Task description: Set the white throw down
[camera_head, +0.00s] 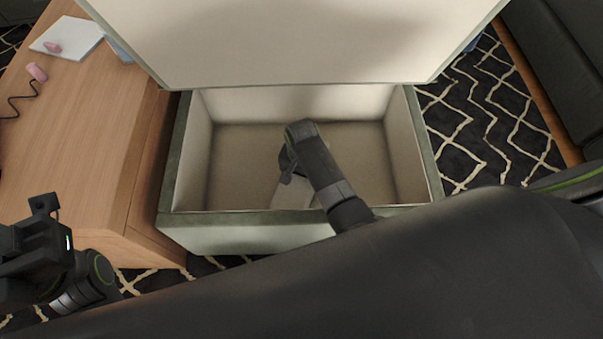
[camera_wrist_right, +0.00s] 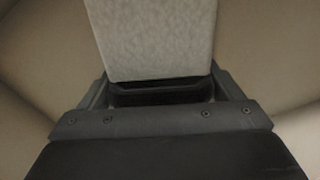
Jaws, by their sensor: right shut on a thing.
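The white throw (camera_head: 293,193) looks like a pale folded block. In the head view it is low inside the open storage ottoman (camera_head: 240,222), near the front wall and partly hidden by my right arm. My right gripper (camera_head: 290,165) reaches down into the ottoman and is shut on the throw. In the right wrist view the throw (camera_wrist_right: 152,40) extends out from between the fingers (camera_wrist_right: 160,92). I cannot tell whether it touches the ottoman's floor. My left gripper (camera_head: 35,240) is at the lower left, outside the ottoman, and its fingers do not show clearly.
The ottoman's raised lid (camera_head: 300,40) stands over its far side. A wooden table (camera_head: 90,120) on the left carries a white book (camera_head: 68,38) and a pink object (camera_head: 37,72) with a cord. A patterned rug (camera_head: 485,120) and dark green sofa (camera_head: 560,60) are on the right.

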